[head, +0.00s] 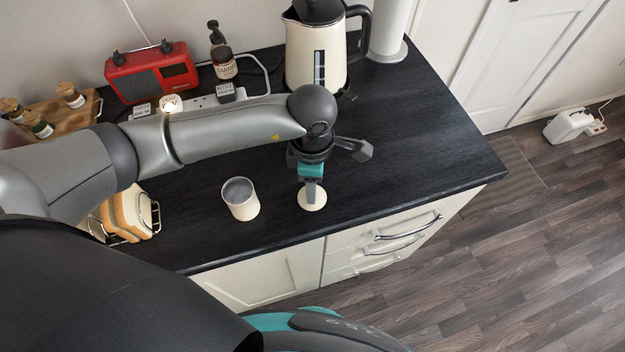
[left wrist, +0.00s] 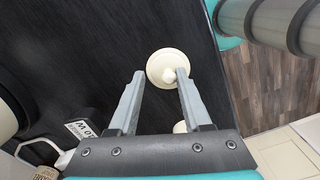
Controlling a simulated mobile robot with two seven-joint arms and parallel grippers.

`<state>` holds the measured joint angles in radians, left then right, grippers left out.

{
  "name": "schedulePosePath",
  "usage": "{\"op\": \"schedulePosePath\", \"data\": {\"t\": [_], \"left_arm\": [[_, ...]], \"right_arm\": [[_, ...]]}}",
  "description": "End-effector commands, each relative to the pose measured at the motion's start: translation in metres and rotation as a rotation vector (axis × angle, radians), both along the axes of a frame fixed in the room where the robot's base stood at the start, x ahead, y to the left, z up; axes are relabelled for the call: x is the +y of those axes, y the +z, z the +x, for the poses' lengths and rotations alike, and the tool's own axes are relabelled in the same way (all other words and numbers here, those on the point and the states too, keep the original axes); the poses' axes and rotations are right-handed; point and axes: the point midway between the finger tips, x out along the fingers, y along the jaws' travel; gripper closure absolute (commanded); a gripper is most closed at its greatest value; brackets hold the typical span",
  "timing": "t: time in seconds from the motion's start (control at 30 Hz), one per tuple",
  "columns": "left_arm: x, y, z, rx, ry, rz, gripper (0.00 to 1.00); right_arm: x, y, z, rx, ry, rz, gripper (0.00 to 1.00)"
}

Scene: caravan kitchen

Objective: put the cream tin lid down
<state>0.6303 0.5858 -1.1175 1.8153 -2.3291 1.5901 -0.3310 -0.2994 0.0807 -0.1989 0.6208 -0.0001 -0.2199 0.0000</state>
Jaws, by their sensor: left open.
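The cream tin lid (head: 318,204) is a round disc lying on the dark worktop near its front edge. In the left wrist view the lid (left wrist: 158,57) shows with its small knob, just beyond the fingertips. My left gripper (head: 311,190) points down over the lid, its fingers apart on either side in the wrist view (left wrist: 160,75). Nothing is held between them. The open cream tin (head: 243,208) stands upright to the left of the lid, apart from it. Whether a finger touches the lid I cannot tell. My right gripper is not in view.
A cream kettle (head: 302,60) stands behind my left gripper. A red radio (head: 152,75), a dark bottle (head: 223,66) and a socket strip (head: 200,102) line the back. A toast rack (head: 128,215) is at left. The worktop (head: 420,140) right of the lid is clear.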

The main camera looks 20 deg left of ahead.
Motion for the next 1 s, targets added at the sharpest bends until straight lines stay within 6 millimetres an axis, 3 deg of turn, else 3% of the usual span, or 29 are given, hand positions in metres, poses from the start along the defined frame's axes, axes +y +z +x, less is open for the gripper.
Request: {"op": "schedulePosePath", "data": {"t": [0.17,0.63,0.8,1.0], "left_arm": [[0.000,0.011,0.001,-0.003,0.000,-0.001,0.51],[0.001,0.105,0.001,-0.004,0.000,0.001,0.51],[0.001,0.120,0.000,-0.001,0.001,0.000,0.51],[0.001,0.123,0.000,0.000,0.001,0.000,0.51]], "right_arm": [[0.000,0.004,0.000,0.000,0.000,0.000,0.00],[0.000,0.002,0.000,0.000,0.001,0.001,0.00],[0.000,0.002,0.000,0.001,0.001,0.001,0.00],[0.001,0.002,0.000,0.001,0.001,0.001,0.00]]}}
